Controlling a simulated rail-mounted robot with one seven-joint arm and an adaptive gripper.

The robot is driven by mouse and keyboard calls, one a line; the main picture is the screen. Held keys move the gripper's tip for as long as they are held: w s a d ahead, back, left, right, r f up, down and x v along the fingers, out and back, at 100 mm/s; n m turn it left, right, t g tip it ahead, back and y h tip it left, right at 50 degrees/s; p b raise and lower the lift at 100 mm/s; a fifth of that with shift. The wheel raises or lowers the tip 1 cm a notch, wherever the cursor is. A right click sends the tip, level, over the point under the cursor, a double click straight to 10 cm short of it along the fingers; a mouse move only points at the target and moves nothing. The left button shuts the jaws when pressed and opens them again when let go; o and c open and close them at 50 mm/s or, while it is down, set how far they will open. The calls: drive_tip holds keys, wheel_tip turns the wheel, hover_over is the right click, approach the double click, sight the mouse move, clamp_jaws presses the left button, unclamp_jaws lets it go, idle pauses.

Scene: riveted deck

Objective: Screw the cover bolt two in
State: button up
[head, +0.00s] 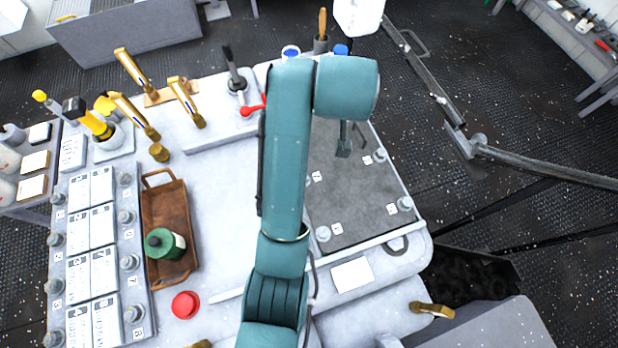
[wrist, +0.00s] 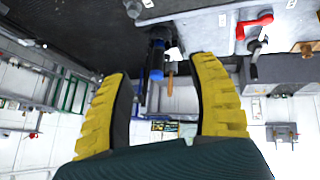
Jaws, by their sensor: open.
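My gripper (wrist: 163,75) shows in the wrist view with its two yellow fingers wide apart and nothing between their tips; in the head view it is hidden behind my teal arm. The dark cover plate (head: 352,190) lies on the grey bench, with silver bolts near its corners: front left (head: 323,233), front right (head: 405,204) and back right (head: 380,155). Small white labels lie beside them, too small to read, so I cannot tell which is bolt two. One bolt (wrist: 133,8) shows at the top of the wrist view, apart from my fingers.
A blue-handled tool (wrist: 157,62) and a wooden handle (wrist: 170,80) appear beyond my fingers. A red lever (head: 252,109) stands left of my arm. A brown tray (head: 187,205) holds a green canister (head: 163,243). A red button (head: 185,305) is at the front.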

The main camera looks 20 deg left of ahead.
drive_tip(key=s+a+f+n+g+h+b, duration=0.1)
drive_tip(key=s+a+f+n+g, duration=0.15)
drive_tip(key=s+f+g, duration=0.2)
drive_tip(key=s+a+f+n+g+h+b, duration=0.1)
drive_tip(key=s+a+f+g, duration=0.2)
drive_tip(key=s+f, duration=0.15)
drive_tip(key=f, duration=1.1)
drive_tip(key=w+f, duration=0.1)
drive_tip(key=f, duration=0.4)
drive_tip(key=shift+d+f+p, duration=0.1)
drive_tip(key=shift+f+p, duration=0.25)
drive_tip(key=shift+f, duration=0.05)
clamp_jaws()
